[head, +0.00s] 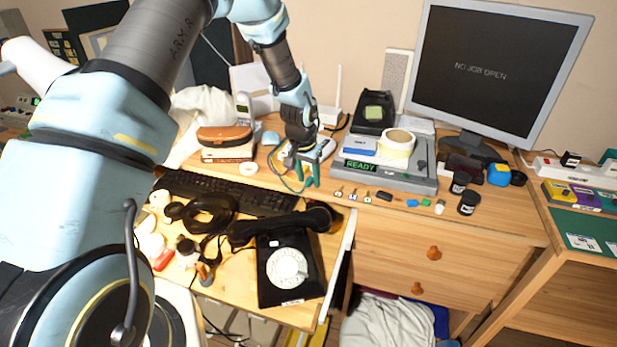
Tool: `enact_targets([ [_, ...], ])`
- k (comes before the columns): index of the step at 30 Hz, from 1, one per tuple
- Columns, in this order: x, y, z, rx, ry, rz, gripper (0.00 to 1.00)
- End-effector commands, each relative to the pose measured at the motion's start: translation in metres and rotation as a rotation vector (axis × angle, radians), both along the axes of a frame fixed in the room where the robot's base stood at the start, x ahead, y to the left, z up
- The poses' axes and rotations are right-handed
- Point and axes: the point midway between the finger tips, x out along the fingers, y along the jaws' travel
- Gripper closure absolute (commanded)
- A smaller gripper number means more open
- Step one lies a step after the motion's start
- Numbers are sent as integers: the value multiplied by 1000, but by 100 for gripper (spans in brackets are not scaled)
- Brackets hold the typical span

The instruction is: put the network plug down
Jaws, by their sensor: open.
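My gripper (308,181) is open, its teal fingers pointing down over the desk, just left of the row of small items along the front edge. A thin teal cable (271,166) curves on the left side of the gripper and ends near its fingers. I cannot make out the network plug itself; it is too small or hidden by the fingers. Nothing can be seen held between the fingertips. A white router (330,115) with an upright antenna stands behind the gripper.
A black dial phone (288,268) is in front, with a keyboard (225,190) behind it. A grey station (395,178) with a READY display stands right of the gripper. Several small keys and blocks line the desk edge. A monitor (498,70) stands at the back right.

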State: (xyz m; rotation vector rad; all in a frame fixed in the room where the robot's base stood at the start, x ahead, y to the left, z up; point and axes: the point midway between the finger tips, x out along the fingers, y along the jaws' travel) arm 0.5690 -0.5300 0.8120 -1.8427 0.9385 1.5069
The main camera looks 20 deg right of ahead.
Motion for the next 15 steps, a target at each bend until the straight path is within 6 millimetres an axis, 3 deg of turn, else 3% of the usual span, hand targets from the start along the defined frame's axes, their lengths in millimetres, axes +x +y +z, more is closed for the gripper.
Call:
enact_targets([
  [8,0,1,10,-2,-2,1,49],
  [15,-5,8,52,-4,-4,1,49],
])
